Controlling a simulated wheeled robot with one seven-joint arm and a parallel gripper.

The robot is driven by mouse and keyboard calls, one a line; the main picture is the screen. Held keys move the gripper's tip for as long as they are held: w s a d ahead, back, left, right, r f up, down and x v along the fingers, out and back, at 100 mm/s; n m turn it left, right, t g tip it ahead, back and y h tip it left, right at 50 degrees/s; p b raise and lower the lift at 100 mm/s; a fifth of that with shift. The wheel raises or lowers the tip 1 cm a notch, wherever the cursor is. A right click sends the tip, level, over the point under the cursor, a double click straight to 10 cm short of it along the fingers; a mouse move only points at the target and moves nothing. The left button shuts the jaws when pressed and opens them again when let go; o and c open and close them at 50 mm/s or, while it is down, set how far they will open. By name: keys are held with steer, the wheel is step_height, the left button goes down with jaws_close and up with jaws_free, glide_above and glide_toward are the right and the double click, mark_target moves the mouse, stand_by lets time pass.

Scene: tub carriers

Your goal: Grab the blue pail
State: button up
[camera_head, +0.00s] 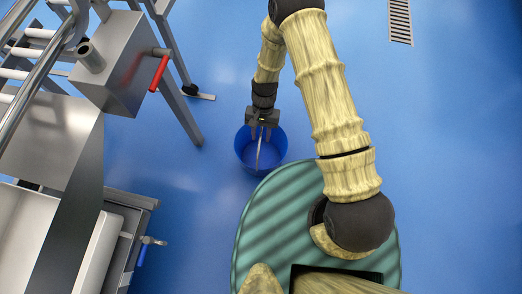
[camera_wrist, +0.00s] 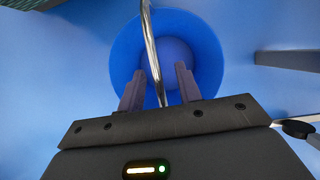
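The blue pail (camera_head: 244,153) stands on the blue floor, just beyond my round green base. My gripper (camera_head: 261,138) reaches down over the pail. In the wrist view the pail (camera_wrist: 126,52) is seen from above, looks empty, and its thin metal handle (camera_wrist: 152,50) arches up across its opening. My gripper's fingers (camera_wrist: 160,80) are apart, one on each side of the handle. No contact between fingers and handle shows. How deep the fingertips are relative to the rim is hard to tell.
A steel machine with a red-handled lever (camera_head: 159,73) and rollers stands at the left, its leg (camera_head: 183,112) left of the pail. A steel sink unit (camera_head: 126,222) is at lower left. A floor drain (camera_head: 400,20) is at upper right. The floor right of the pail is clear.

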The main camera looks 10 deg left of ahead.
steer(key=shift+c, duration=0.2)
jaws_close()
stand_by(1.1)
